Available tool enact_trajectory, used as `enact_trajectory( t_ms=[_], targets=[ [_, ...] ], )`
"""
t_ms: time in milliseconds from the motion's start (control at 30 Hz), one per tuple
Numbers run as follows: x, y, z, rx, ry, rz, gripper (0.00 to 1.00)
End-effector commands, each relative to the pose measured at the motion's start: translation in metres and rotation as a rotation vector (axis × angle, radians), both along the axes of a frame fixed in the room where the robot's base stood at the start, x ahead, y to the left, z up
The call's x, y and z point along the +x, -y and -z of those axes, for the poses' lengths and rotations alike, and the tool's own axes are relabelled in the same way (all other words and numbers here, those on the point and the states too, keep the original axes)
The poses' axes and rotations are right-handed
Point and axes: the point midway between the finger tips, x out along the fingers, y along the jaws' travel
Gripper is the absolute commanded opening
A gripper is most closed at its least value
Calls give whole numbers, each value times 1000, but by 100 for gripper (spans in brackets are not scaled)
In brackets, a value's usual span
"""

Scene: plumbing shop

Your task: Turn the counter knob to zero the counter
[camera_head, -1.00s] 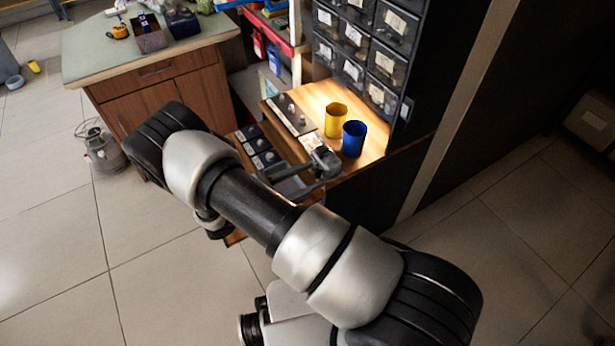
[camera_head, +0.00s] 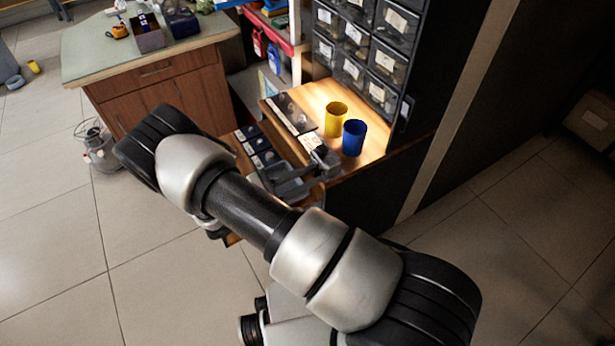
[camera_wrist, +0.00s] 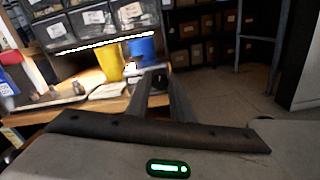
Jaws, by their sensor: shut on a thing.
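The counter (camera_head: 311,142) is a small dark unit with a pale face on the wooden bench, left of the blue cup. In the wrist view a small dark block with a white patch (camera_wrist: 131,68) shows just left of the fingertips. My gripper (camera_head: 322,160) reaches over the bench's front edge to the counter. Its two fingers (camera_wrist: 158,78) slant together and are shut on a small dark piece, which looks like the counter knob. The knob is mostly hidden by the fingers, and I cannot read the counter's digits.
A yellow cup (camera_head: 336,119) and a blue cup (camera_head: 354,138) stand close behind the counter. A dark strip with small fittings (camera_head: 290,113) lies to the left. Drawer bins (camera_head: 352,38) rise behind. Open floor (camera_head: 70,240) lies left of my arm.

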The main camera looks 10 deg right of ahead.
Motion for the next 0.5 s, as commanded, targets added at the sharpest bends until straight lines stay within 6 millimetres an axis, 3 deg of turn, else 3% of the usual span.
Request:
enact_trajectory(
  t_ms=[500],
  targets=[
    [-1,-1,2,145,446,-3,0]
  ],
)
